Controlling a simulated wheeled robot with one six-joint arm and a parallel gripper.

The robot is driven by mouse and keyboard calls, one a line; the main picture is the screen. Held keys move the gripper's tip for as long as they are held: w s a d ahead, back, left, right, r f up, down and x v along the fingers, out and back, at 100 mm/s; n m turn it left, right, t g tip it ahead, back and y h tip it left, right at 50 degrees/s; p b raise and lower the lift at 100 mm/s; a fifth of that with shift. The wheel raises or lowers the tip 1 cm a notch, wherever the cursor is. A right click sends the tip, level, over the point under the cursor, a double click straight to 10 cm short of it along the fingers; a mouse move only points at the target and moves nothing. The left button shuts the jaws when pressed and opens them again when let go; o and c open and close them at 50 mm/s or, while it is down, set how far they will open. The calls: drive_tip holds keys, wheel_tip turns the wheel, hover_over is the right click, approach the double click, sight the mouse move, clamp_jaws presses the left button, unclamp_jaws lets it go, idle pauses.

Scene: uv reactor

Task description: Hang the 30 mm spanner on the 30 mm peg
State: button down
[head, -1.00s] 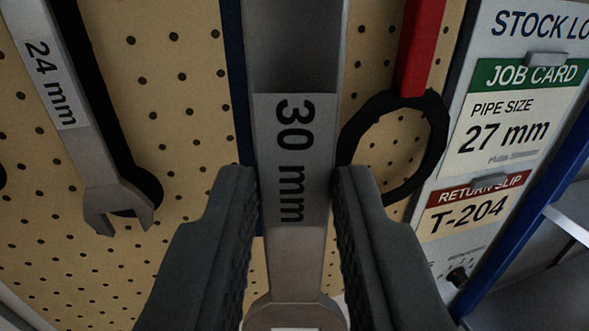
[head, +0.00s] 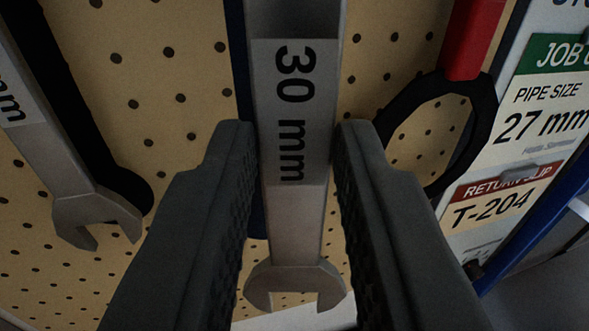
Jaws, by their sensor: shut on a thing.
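The 30 mm spanner (head: 297,225) is a grey metal spanner with a "30 mm" label on its shank. It stands upright in the head view with its open jaw end at the bottom. My gripper (head: 293,140) is shut on its shank, one dark finger on each side. A strip of dark blue shows behind the spanner. The top end of the spanner is out of view. The 30 mm peg cannot be made out.
A tan pegboard (head: 180,75) fills the background. Another spanner (head: 65,170), its label partly cut off, hangs at left before a dark silhouette. A red-handled black ring tool (head: 487,110) is at right, beside a board with a job card (head: 550,110) and return slip (head: 500,205).

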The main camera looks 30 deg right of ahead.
sight(264, 152)
drive_tip(key=shift+w+d+f, duration=0.1)
drive_tip(key=shift+w+d, duration=0.2)
drive_tip(key=shift+w, duration=0.65)
drive_tip(key=shift+w+d, duration=0.3)
drive_tip(key=shift+w, duration=0.6)
drive_tip(key=shift+w+d+f, duration=0.2)
drive_tip(key=shift+w+f, duration=0.15)
drive_tip(key=shift+w, duration=0.2)
drive_tip(key=c, duration=1.1)
unclamp_jaws()
drive_tip(key=shift+c, duration=0.2)
drive_tip(key=shift+f, duration=0.1)
drive_tip(key=v, duration=1.7)
drive_tip(key=s+d+f+n+y, duration=0.2)
drive_tip(key=s+d+f+y, duration=0.1)
drive_tip(key=s+f, duration=0.6)
drive_tip(key=s+d+f+n+t+y, duration=0.1)
drive_tip(key=s+d+f+n+y, duration=0.1)
drive_tip(key=s+f, duration=0.7)
drive_tip(key=s+d+f+n+t+y, duration=0.1)
drive_tip(key=s+f, duration=0.8)
drive_tip(key=f, duration=0.9)
drive_tip(key=d+n+y, duration=0.1)
drive_tip(key=d+y, duration=0.1)
drive_tip(key=y, duration=0.1)
drive_tip(key=shift+s+d+n+y, duration=0.3)
drive_tip(key=shift+s+d+y, duration=0.05)
drive_tip(key=shift+y, duration=0.05)
